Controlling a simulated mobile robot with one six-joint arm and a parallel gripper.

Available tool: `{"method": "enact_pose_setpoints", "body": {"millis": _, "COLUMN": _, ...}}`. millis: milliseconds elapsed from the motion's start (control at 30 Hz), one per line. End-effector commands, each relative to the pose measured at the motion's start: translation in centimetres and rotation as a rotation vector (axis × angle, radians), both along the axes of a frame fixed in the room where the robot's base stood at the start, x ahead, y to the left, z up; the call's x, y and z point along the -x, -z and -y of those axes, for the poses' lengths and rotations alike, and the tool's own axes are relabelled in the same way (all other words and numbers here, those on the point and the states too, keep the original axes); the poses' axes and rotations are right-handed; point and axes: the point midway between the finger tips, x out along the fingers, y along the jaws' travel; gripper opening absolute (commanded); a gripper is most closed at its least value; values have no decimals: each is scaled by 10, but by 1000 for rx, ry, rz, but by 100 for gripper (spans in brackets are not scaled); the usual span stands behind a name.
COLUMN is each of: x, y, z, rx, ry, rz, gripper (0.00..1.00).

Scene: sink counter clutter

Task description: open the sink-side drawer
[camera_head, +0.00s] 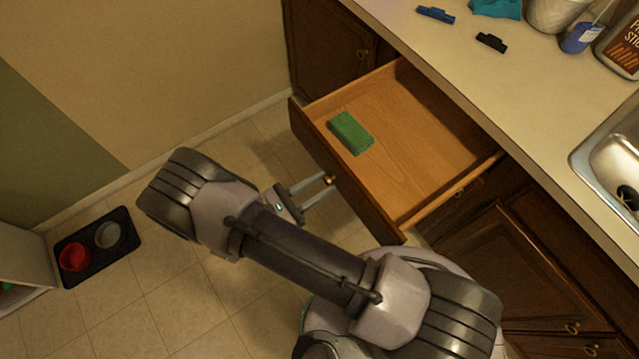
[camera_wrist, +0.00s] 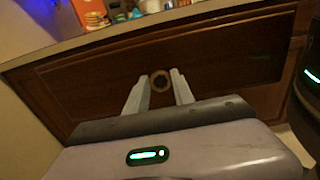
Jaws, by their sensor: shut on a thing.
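The sink-side drawer (camera_head: 425,150) is pulled well out from under the counter, and its wooden inside is in view. A green sponge (camera_head: 351,133) lies inside it near the front left. My gripper (camera_head: 328,182) is at the middle of the drawer's front, shut on the round brass knob (camera_head: 330,180). In the wrist view, the two fingers of my gripper (camera_wrist: 159,88) stand on either side of the knob (camera_wrist: 160,81), against the dark drawer front (camera_wrist: 220,55).
The counter (camera_head: 500,80) above holds a blue clip (camera_head: 436,15), a black clip (camera_head: 491,42) and several containers. The sink (camera_head: 610,150) is at the right. Cabinet doors (camera_head: 510,265) are below. A black mat (camera_head: 98,262) with two bowls lies on the floor at left.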

Motion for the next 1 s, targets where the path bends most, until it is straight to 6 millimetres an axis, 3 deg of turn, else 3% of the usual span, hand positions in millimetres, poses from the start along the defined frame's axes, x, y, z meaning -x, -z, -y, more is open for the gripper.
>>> {"method": "enact_pose_setpoints", "body": {"millis": 33, "x": 0, "y": 0, "z": 0, "rx": 0, "ry": 1, "rz": 0, "gripper": 0}}
{"method": "enact_pose_setpoints", "body": {"millis": 67, "x": 0, "y": 0, "z": 0, "rx": 0, "ry": 1, "rz": 0, "gripper": 35}}
{"method": "enact_pose_setpoints", "body": {"millis": 133, "x": 0, "y": 0, "z": 0, "rx": 0, "ry": 0, "rz": 0, "gripper": 49}}
{"method": "enact_pose_setpoints", "body": {"millis": 667, "x": 3, "y": -1, "z": -5, "rx": -1, "ry": -1, "rz": 1, "gripper": 50}}
{"method": "enact_pose_setpoints", "body": {"millis": 767, "x": 14, "y": -1, "z": -21, "rx": -3, "ry": -5, "rz": 2, "gripper": 50}}
{"method": "enact_pose_setpoints", "body": {"millis": 1000, "x": 57, "y": -1, "z": -79, "rx": -3, "ry": -4, "rz": 1, "gripper": 50}}
